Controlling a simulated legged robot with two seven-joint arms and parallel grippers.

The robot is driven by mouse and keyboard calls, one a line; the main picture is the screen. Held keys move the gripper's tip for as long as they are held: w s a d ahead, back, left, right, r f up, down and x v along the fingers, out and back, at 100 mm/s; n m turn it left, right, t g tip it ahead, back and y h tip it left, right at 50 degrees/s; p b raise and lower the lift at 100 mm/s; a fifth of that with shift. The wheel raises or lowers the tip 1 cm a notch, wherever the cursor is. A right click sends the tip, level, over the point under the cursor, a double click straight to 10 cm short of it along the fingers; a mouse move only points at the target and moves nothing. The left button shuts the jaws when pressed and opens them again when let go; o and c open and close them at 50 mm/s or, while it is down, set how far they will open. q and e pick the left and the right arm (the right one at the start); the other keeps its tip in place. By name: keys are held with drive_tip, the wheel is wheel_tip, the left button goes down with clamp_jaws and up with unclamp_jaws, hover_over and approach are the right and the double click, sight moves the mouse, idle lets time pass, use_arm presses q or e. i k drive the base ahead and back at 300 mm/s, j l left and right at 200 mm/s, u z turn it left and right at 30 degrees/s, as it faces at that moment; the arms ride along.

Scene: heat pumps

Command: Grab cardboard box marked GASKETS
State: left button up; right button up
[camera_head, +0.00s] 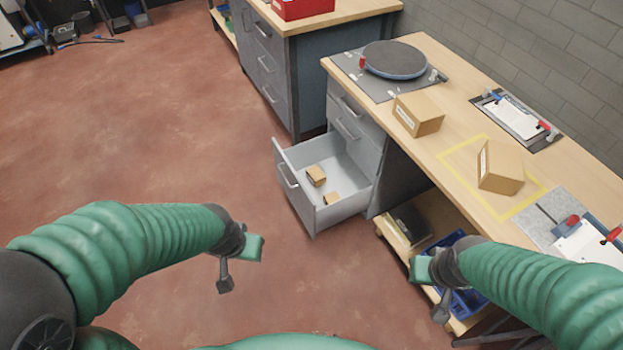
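Two larger cardboard boxes are on the wooden workbench. One box (418,115) stands near the round turntable, and the other box (499,167) sits inside a yellow taped square. Both have a pale label that is too small to read. Two smaller cardboard boxes, one farther back (316,176) and one nearer (331,198), lie in the open drawer (302,205). I cannot tell which box is marked GASKETS. My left gripper (241,267) is open and empty over the floor, left of the drawer. My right gripper (430,290) is open and empty in front of the bench, apart from every box.
A dark round turntable (394,60) is at the bench's far end. Clipboards (515,117) lie along its right side. A lower shelf holds a blue bin (463,300) behind my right gripper. The open drawer juts out over clear red floor (170,130).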

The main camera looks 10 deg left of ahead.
sight(317, 177)
drive_tip(key=i+j+u, duration=0.1)
drive_tip(key=i+j, duration=0.85)
drive_tip(key=i, duration=0.2)
drive_tip(key=i+j+u, duration=0.15)
drive_tip(key=i+j, duration=0.7)
drive_tip(key=i, duration=0.35)
drive_tip(key=j+u, duration=0.05)
